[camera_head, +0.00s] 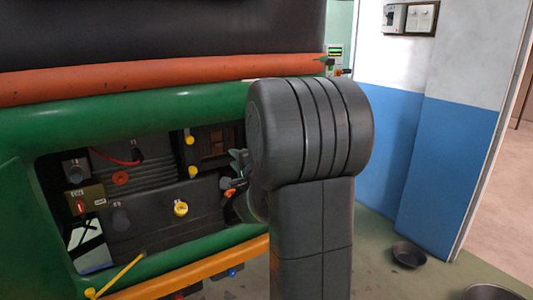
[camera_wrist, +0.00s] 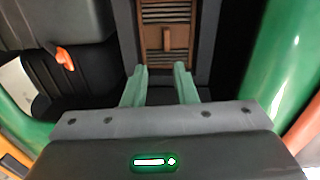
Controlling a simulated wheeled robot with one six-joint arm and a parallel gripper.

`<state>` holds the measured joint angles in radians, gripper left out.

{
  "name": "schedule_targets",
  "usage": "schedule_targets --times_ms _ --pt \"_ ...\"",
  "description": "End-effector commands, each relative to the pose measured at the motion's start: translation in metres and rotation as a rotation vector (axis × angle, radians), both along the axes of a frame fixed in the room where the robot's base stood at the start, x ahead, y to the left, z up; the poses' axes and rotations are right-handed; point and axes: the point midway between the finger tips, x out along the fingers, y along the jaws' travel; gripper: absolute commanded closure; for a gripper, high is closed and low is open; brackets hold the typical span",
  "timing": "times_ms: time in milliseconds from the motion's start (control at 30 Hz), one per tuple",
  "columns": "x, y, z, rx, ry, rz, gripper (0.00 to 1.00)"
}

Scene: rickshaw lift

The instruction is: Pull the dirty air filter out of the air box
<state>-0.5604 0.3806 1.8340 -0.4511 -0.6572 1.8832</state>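The dirty air filter (camera_head: 214,144) is a brown, slatted block inside the dark air box (camera_head: 231,133) in the rickshaw's engine bay. In the wrist view the filter (camera_wrist: 152,14) shows at top centre, with a small upright brown tab (camera_wrist: 167,38) on its face. The dark frame of the air box (camera_wrist: 207,40) surrounds it. My gripper (camera_wrist: 161,78) has two green fingers spread apart with nothing between them. The fingertips lie below the tab in the picture and seem apart from it. In the head view my gripper (camera_head: 238,163) is partly hidden behind my arm.
Yellow knobs (camera_head: 189,137) stand beside the air box. A yellow cap (camera_head: 181,208) and an orange knob (camera_wrist: 65,58) are nearby. The green body rail (camera_head: 130,112) borders the bay above. A dark bowl (camera_head: 408,254) sits on the floor at right.

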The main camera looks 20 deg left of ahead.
Motion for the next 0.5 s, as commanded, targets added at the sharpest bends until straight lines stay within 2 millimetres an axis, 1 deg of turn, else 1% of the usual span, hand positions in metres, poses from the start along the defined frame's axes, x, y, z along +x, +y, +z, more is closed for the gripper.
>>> schedule_targets --times_ms 33,100,233,367,500 --pt "-0.001 0.008 0.002 0.029 0.003 0.019 0.75" --pt "-0.002 0.014 0.005 0.053 0.008 0.033 0.75" --pt "0.003 0.02 0.005 0.06 0.01 0.037 0.75" --pt "0.012 0.031 0.005 0.058 0.01 0.035 0.75" --pt "0.025 0.046 0.005 0.057 0.01 0.035 0.75"
